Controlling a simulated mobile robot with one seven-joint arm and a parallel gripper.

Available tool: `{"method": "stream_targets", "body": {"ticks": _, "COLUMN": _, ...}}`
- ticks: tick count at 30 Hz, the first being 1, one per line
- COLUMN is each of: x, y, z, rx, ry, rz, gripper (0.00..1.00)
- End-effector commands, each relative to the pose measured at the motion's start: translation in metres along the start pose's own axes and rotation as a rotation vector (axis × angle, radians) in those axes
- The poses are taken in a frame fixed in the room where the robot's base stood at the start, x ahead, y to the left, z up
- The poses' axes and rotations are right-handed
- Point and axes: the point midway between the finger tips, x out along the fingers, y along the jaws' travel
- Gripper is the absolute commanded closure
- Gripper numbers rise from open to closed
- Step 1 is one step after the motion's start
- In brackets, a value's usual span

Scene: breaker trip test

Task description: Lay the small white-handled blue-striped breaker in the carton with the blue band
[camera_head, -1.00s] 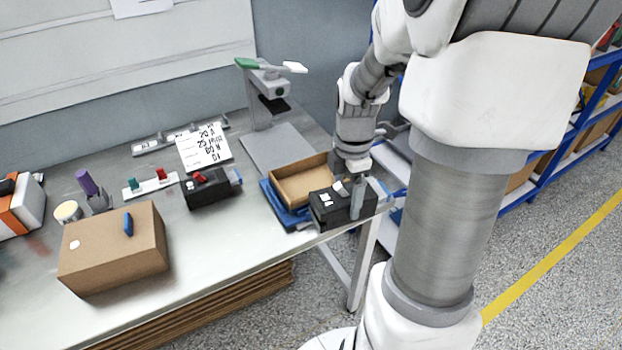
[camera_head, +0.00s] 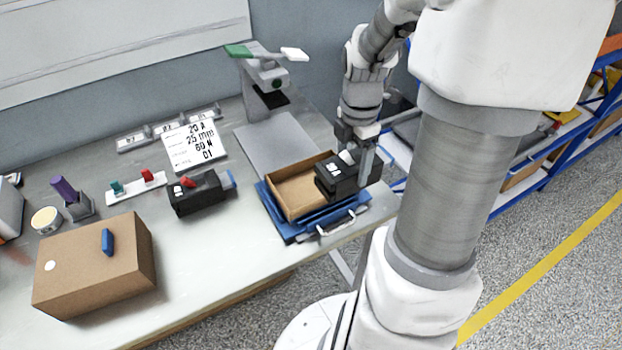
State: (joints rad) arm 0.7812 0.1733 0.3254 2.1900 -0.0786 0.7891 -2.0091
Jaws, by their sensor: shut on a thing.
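My gripper (camera_head: 357,152) is shut on a black breaker with a white handle (camera_head: 343,178). It holds the breaker above the right side of an open brown carton (camera_head: 282,203). The breaker hides the carton's right part; I cannot tell whether they touch. No blue stripe on the held breaker is clear in this view. The carton's visible inside is empty. The carton sits on a blue tray-like piece (camera_head: 297,228), and I cannot make out a separate blue band on its walls. Another black breaker, with a red handle (camera_head: 196,194), lies on the table to the left.
A closed brown box (camera_head: 95,270) stands at the front left. A grey stand with a green-and-white lever (camera_head: 268,75) rises behind the carton. A printed card (camera_head: 194,146) and a small red-and-green switch strip (camera_head: 138,187) lie at left. The table's front edge is close to the carton.

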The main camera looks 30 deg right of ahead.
Motion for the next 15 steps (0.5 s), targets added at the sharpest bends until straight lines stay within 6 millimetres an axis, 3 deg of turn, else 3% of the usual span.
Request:
{"method": "stream_targets", "body": {"ticks": 9, "x": 0.043, "y": 0.06, "z": -0.032, "rx": -0.007, "ry": 0.003, "rz": -0.001, "gripper": 1.0}}
{"method": "stream_targets", "body": {"ticks": 15, "x": 0.061, "y": 0.09, "z": -0.046, "rx": -0.004, "ry": 0.001, "rz": 0.001, "gripper": 1.0}}
